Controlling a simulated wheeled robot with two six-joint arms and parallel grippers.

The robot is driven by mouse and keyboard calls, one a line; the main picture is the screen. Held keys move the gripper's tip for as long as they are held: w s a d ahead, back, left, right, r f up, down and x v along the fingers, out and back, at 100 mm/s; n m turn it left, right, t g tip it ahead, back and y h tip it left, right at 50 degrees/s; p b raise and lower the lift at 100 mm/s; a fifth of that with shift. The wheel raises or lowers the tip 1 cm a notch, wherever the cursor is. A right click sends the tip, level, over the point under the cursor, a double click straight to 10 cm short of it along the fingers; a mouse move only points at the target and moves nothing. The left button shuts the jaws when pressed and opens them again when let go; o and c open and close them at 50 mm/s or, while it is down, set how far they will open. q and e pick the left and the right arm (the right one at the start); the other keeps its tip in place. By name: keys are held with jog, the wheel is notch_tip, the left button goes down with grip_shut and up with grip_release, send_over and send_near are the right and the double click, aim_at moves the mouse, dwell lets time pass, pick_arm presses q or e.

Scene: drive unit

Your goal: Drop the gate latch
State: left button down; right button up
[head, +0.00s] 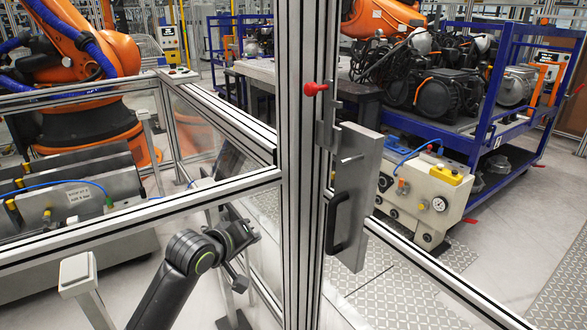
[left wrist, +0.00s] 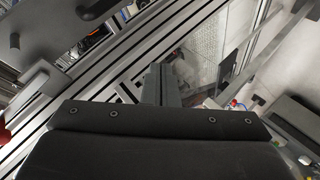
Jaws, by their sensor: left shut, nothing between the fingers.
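The gate latch has a red knob (head: 315,89) on a grey bracket at the aluminium gate post (head: 301,200). Below it is a grey latch plate (head: 358,190) with a black pull handle (head: 337,222). In the left wrist view the red knob (left wrist: 3,132) shows at the left edge, and the grey plate (left wrist: 60,30) fills the upper left. My left gripper (head: 239,283) is left of the post and lower than the knob, apart from the latch. Its fingers (left wrist: 160,85) are shut and empty in the left wrist view. My right gripper is not in view.
Aluminium fence rails (head: 150,210) with clear panels run left and right of the post. Behind the fence stand an orange robot arm (head: 80,50), a blue cart (head: 480,130) with dark drive parts, and a beige unit (head: 425,195). The space in front of the latch plate looks clear.

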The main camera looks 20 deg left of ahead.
pick_arm(q)
jog(key=w+r+n+t+h, duration=0.15)
jog(key=w+r, duration=0.25)
jog(key=r, duration=0.4)
jog(key=w+r+n+t+h, duration=0.15)
jog(key=w+r, duration=0.25)
jog(key=r, duration=0.4)
jog(key=n+t, duration=0.2)
jog(key=n, duration=0.1)
send_near(294, 89)
jog(key=s, duration=0.3)
jog(key=shift+h, duration=0.4)
jog(key=shift+d+r+p+x, duration=0.15)
jog(key=shift+p+x, duration=0.5)
jog(key=shift+x, duration=0.95)
jog(key=shift+d+r+p+x, duration=0.15)
jog(key=shift+p+x, duration=0.45)
jog(key=shift+x, duration=1.05)
jog(key=shift+d+p+x, duration=0.15)
jog(key=shift+p+x, duration=0.5)
jog(key=shift+x, duration=0.95)
jog(key=shift+s, duration=0.1)
jog(key=shift+s+d, duration=0.15)
